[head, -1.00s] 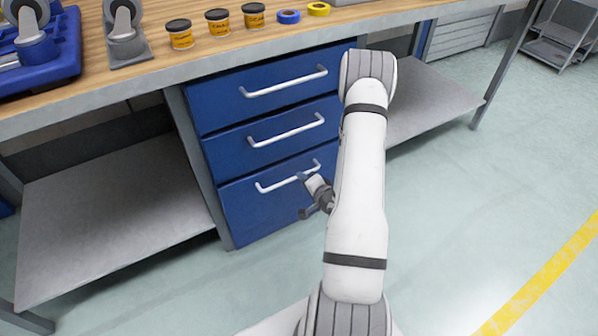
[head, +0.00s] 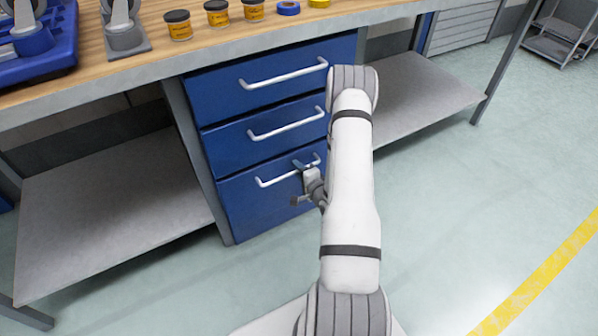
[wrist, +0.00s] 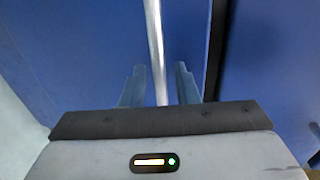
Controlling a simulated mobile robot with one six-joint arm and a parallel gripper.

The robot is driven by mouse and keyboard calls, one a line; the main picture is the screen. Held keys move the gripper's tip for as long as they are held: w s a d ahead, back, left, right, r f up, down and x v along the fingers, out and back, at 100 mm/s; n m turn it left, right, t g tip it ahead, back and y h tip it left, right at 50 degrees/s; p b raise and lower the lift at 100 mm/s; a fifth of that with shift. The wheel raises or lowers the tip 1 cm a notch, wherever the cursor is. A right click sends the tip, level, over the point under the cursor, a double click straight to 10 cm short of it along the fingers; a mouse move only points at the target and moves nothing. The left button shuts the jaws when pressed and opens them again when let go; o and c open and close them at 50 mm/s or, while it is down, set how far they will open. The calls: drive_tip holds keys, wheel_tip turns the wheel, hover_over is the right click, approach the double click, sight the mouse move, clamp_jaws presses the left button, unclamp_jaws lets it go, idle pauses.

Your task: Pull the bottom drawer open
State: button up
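The bottom drawer (head: 262,208) is the lowest of three blue drawers under the bench and looks shut. Its pale bar handle (head: 274,182) runs across its upper part. My gripper (head: 302,168) is at the right part of this handle, with one finger showing above the bar. In the wrist view, the handle bar (wrist: 155,40) runs down between the two fingers of my gripper (wrist: 159,78). A gap shows on each side of the bar, so the gripper is open around it. My arm hides the drawer's right edge in the head view.
The middle drawer (head: 230,142) and top drawer (head: 225,92) are shut, their handles above my gripper. A grey lower shelf (head: 110,205) lies left of the drawers and another (head: 425,95) right. The floor (head: 480,210) in front is clear.

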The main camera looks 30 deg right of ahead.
drive_tip(key=shift+c, duration=0.5)
clamp_jaws()
